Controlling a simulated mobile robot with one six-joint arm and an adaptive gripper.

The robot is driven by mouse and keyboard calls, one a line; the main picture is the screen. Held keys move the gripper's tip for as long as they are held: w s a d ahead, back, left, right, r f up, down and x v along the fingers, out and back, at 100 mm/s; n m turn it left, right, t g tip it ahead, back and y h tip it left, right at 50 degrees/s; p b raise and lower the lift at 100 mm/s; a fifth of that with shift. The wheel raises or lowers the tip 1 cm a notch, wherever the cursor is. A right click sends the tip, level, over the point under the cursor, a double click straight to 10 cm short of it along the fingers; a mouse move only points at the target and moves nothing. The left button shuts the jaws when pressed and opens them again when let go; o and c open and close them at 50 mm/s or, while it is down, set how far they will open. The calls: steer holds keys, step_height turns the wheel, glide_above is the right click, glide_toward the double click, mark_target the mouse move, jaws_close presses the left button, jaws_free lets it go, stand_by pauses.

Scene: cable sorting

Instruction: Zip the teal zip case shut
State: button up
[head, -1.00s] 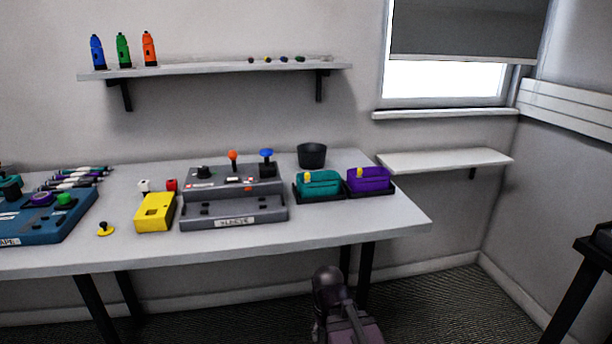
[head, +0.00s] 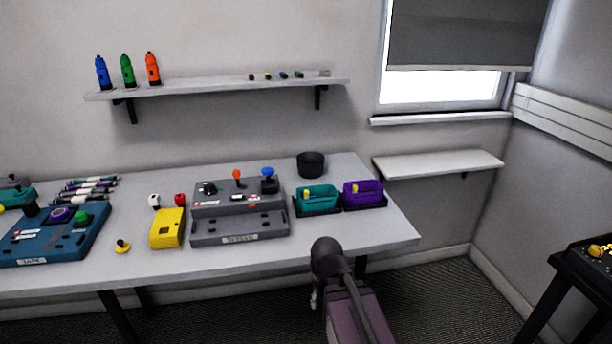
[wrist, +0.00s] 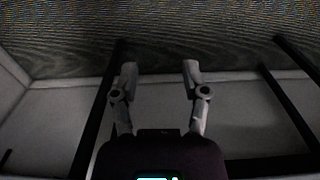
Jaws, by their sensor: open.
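The teal zip case (head: 318,200) sits in a dark tray at the right part of the table, left of the purple case. A small yellow piece (head: 306,194) shows at its left end; its top looks open, but it is small in view. My gripper (wrist: 159,75) is open and empty in the wrist view, its two fingers apart, with the floor and table legs beyond them. The case does not show in the wrist view. In the head view my arm is low in front of the table, and the gripper's fingers are not clearly seen.
The purple case (head: 363,194) stands close on the right of the teal one. A black cup (head: 311,164) is behind. A grey console (head: 240,212) with knobs stands to the left, beside a yellow box (head: 167,229). The table's (head: 385,238) front right corner is clear.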

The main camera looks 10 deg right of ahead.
step_height(320, 180, up, 21)
steer(key=w+p, duration=0.2)
steer(key=p, duration=1.7)
step_height(320, 180, up, 13)
steer(key=m+p, duration=0.9)
steer(key=p, duration=0.4)
glide_above(306, 191)
steer(key=shift+f, duration=0.2)
steer(key=shift+f, duration=0.15)
step_height(306, 191, down, 14)
steer(key=b, duration=1.3)
steer(key=shift+r+b, duration=0.25)
steer(key=shift+b, duration=0.1)
